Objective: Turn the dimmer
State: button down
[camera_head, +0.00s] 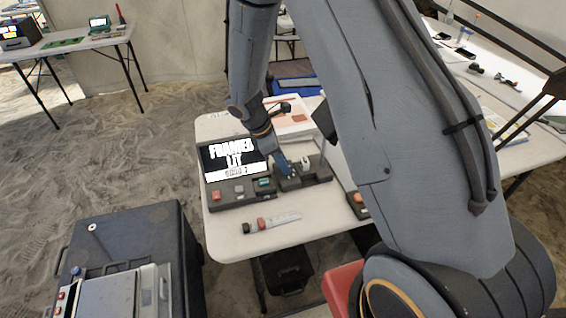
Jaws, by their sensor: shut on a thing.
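A dark control unit (236,194) stands on the white table, with a lit screen (233,158) that reads "FRAMED LIT" above a smaller line. Red, grey and teal buttons sit along its front. A dark box (312,177) with a small pale part on top stands at its right. My gripper (283,168) reaches down to the left part of this box and is shut on what appears to be the dimmer knob. The knob is mostly hidden by the fingers, and its turn angle cannot be told.
A small red-and-black tool (271,222) lies on a pale strip at the front of the white table (225,241). A dark case (130,236) stands at the lower left. Another table (75,41) stands at the back left. My arm hides much of the right side.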

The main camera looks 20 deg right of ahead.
jog(key=shift+w+m, duration=0.1)
jog(key=shift+m, duration=0.4)
jog(key=shift+g, duration=0.3)
jog(key=c, duration=1.5)
grip_release()
jog(key=shift+c, duration=0.2)
jog(key=shift+r, duration=0.1)
jog(key=b+v, duration=0.1)
jog(key=v, duration=0.6)
jog(key=shift+r+b, duration=0.3)
jog(key=shift+b, duration=0.05)
jog(key=shift+a, duration=0.15)
